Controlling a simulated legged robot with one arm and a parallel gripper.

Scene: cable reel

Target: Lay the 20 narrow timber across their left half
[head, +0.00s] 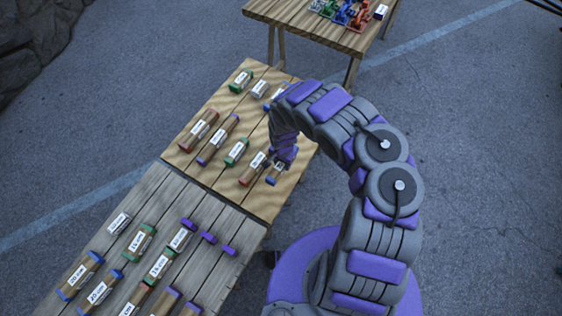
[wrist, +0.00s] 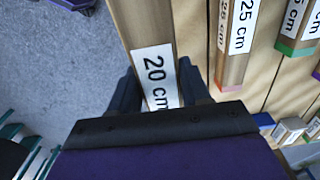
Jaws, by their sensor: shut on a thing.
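My gripper (wrist: 155,95) is shut on a brown timber (wrist: 145,30) labelled "20 cm" in the wrist view. Its far end runs out of the top of that view. In the head view my gripper (head: 281,163) is at the right edge of the light wooden table (head: 215,172), with a blue-ended timber (head: 273,175) under it, partly hidden by my wrist. On the nearer grey plank table (head: 205,205), two blue-ended timbers labelled "20 cm" lie at the lower left, one (head: 80,276) and another (head: 103,290) beside it.
Several other labelled timbers lie on the light table, including a red-ended one (head: 198,130) and a green-ended one (head: 236,152). Green- and purple-ended pieces lie on the grey table. A farther table (head: 310,22) holds coloured clamp-like items. Open asphalt lies left.

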